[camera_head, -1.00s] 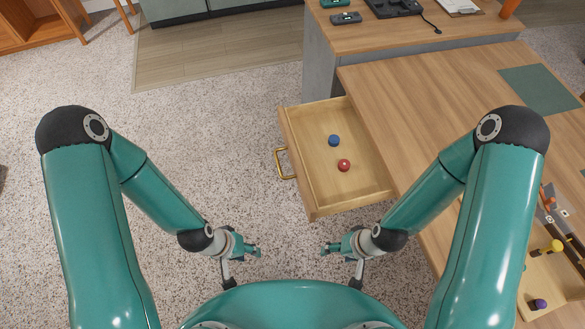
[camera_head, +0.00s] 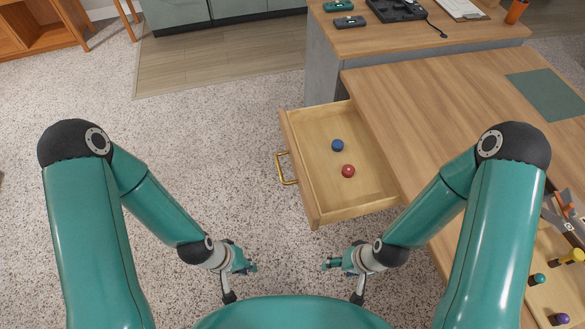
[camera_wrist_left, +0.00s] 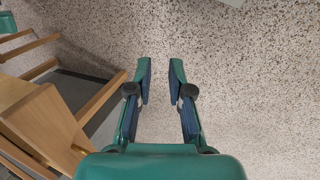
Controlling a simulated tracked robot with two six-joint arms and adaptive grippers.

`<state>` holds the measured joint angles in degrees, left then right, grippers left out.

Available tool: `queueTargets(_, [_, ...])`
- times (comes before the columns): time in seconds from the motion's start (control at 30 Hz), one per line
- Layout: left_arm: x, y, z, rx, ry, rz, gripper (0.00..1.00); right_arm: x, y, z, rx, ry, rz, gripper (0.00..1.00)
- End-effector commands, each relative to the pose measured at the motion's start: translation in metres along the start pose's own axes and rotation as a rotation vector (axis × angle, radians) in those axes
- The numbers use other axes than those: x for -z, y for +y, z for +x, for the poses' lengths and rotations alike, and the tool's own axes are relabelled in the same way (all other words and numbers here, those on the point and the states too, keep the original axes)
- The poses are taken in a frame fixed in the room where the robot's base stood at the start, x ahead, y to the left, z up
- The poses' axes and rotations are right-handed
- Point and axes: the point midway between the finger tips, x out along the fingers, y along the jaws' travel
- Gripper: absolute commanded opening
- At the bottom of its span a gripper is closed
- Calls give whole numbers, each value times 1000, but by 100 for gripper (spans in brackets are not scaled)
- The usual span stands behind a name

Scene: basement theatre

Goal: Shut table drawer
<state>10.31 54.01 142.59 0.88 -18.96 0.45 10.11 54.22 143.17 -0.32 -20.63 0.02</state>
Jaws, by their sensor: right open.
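The wooden table drawer (camera_head: 312,213) stands pulled out from the left side of the wooden table (camera_head: 440,110). A brass handle (camera_head: 284,168) is on its front. A blue round piece (camera_head: 337,145) and a red round piece (camera_head: 348,171) lie inside it. My left gripper (camera_head: 252,267) is over the floor, below and left of the drawer, touching nothing. In the left wrist view its two fingers (camera_wrist_left: 160,85) are apart with only floor between them. My right gripper (camera_head: 328,264) is open and empty, below the drawer's near corner and apart from it.
Speckled floor left of the drawer is free. A second desk (camera_head: 420,38) with devices stands behind the table. A shelf (camera_head: 40,35) is at the far left. Small coloured pieces, such as a yellow one (camera_head: 572,256), are at the lower right.

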Motion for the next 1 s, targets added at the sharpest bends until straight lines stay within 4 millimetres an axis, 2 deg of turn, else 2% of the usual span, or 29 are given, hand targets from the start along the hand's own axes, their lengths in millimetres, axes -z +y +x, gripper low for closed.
queueTargets(0.03, [2,-6,8,7,-14,-37,7,0,3,8,0,0,0,65])
queueTargets(0.1, [3,-15,19,20,-53,-122,0,0,7,19,0,0,0,65])
queueTargets(0.27, [8,-31,48,12,-211,-469,0,0,20,56,0,0,0,65])
queueTargets(0.37, [21,-24,60,-67,-342,-745,0,0,30,83,0,-1,0,65])
queueTargets(0.47, [49,-4,60,-218,-480,-1000,0,0,39,109,0,-1,0,65])
queueTargets(0.57, [91,18,45,-424,-615,-1195,0,0,48,132,0,-1,0,65])
queueTargets(0.73, [160,36,-5,-777,-796,-1345,0,1,58,160,0,0,0,65])
queueTargets(0.83, [184,37,-31,-917,-860,-1360,0,1,61,168,0,0,0,65])
queueTargets(0.9, [193,37,-44,-976,-888,-1361,0,1,62,170,0,0,0,65])
queueTargets(1.0, [198,40,-52,-1012,-905,-1358,0,1,62,170,0,0,0,65])
